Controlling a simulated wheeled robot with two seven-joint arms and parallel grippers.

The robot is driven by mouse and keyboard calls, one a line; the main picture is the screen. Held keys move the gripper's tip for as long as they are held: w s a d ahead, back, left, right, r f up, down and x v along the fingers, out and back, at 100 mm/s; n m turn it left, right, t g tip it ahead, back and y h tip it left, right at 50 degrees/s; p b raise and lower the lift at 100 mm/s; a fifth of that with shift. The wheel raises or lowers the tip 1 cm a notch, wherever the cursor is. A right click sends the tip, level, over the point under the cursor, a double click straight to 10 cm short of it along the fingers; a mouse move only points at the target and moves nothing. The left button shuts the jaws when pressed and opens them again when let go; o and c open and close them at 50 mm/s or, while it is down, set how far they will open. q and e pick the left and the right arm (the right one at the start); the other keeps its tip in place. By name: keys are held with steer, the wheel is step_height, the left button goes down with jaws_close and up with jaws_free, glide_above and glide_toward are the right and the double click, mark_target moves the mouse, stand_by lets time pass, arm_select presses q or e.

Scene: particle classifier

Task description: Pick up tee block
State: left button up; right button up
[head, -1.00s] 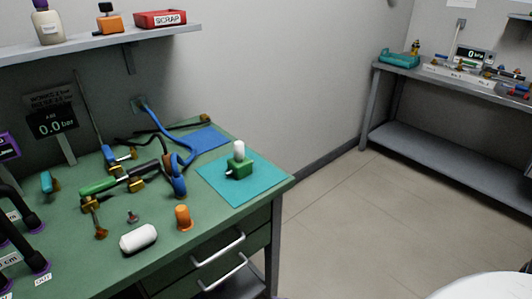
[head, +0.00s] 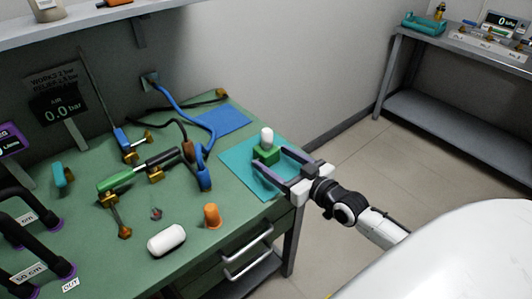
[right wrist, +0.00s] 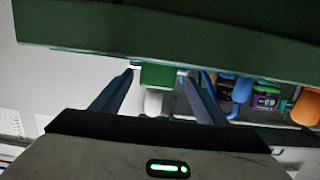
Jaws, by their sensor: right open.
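The tee block is a green block (head: 267,156) with a white rounded top (head: 267,135), standing upright on the teal mat (head: 240,176) near the bench's right edge. My right gripper (head: 271,157) is open, and its two fingers reach in from the right, one on each side of the block. In the right wrist view the green block (right wrist: 158,75) shows upside down between the tips of the spread fingers (right wrist: 162,72), with the white top (right wrist: 153,103) below it. I cannot tell whether a finger touches it. My left gripper is not in view.
An orange cup-like piece (head: 212,215) and a white capsule (head: 166,240) lie nearer the front. Blue hoses (head: 172,112) and valve fittings (head: 150,168) crowd the bench's middle. A blue mat (head: 222,120) lies behind. Open floor is on the right.

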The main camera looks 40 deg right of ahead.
mark_target(273, 157)
steer(key=w, duration=0.5)
steer(key=shift+f, duration=0.25)
steer(key=shift+s, duration=0.1)
steer(key=c, duration=1.3)
steer(key=shift+r, duration=0.15)
steer(key=shift+c, duration=0.2)
